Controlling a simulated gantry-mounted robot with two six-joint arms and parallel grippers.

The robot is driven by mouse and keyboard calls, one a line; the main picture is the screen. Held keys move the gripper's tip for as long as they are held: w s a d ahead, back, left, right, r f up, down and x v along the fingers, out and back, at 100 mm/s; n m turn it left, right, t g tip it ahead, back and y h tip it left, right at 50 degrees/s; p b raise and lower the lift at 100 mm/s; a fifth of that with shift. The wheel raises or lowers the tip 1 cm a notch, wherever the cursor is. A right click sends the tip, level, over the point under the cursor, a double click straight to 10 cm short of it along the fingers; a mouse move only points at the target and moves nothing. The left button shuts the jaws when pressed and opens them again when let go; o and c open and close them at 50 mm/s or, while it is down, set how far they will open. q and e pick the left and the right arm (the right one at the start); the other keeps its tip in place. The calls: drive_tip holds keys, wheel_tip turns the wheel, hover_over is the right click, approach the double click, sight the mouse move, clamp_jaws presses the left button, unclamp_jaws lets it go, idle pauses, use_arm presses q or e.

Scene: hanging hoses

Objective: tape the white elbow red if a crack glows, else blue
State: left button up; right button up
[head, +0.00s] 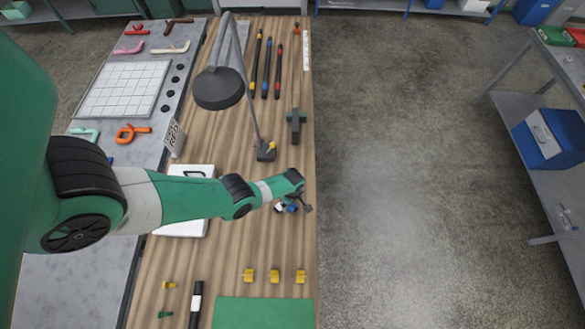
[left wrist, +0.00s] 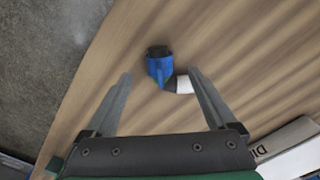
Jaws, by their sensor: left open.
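My left gripper (head: 300,206) reaches over the wooden bench from the left. In the left wrist view its two fingers (left wrist: 160,73) are spread wide with nothing held. A small blue piece with a dark end (left wrist: 160,66) lies on the wood beyond and between the fingertips. A short white piece (left wrist: 184,84) adjoins it on the right. Both are partly hidden by my gripper in the head view, and I cannot tell whether they are joined. A whitish elbow-shaped piece (head: 170,47) lies on the grey table at the far left. I see no glow on it.
A desk lamp (head: 219,89) leans over the bench. A white case (head: 192,171) lies under my arm. Several yellow pieces (head: 274,276) and a green mat (head: 262,312) are in front.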

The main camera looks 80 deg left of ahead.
wheel_tip(320, 180, up, 10)
drive_tip(key=p, duration=0.8)
drive_tip(key=shift+p, duration=0.35)
